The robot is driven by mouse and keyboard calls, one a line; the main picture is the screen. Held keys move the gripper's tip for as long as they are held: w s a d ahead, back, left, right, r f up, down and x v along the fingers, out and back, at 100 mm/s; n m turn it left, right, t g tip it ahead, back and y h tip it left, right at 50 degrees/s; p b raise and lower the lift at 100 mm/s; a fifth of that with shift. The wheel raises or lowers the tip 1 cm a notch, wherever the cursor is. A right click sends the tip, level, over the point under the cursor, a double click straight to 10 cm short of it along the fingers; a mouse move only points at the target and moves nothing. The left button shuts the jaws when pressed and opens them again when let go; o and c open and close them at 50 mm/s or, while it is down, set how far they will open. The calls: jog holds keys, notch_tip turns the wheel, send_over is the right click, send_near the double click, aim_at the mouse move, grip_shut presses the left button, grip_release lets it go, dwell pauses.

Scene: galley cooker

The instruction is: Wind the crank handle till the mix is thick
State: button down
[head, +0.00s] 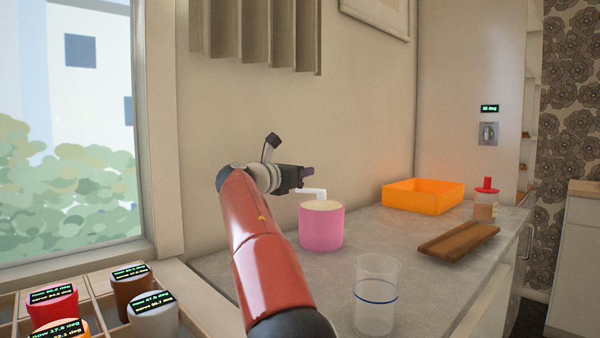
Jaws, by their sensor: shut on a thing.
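The pink pot (322,231) stands on the grey counter near the wall, with a pale surface showing inside its top. A white crank handle (313,192) rises from the pot and bends toward the left. My gripper (306,173) is above the pot's back left rim, shut on the crank handle. The grip of the handle is hidden by the jaws. How thick the mix is cannot be told from this view.
A clear glass with a blue line (375,309) stands front right of the pot. A wooden board (459,242), orange tray (424,196) and red-topped jar (484,207) are farther right. Several labelled containers sit in a wooden divided tray (100,318) at lower left.

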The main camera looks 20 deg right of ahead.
jog(key=c, duration=1.3)
grip_release()
jog(key=shift+o, duration=0.2)
jog(key=b+v, duration=0.1)
jog(key=v, duration=0.6)
jog(key=shift+s+a, duration=0.15)
jog(key=shift+a, duration=0.2)
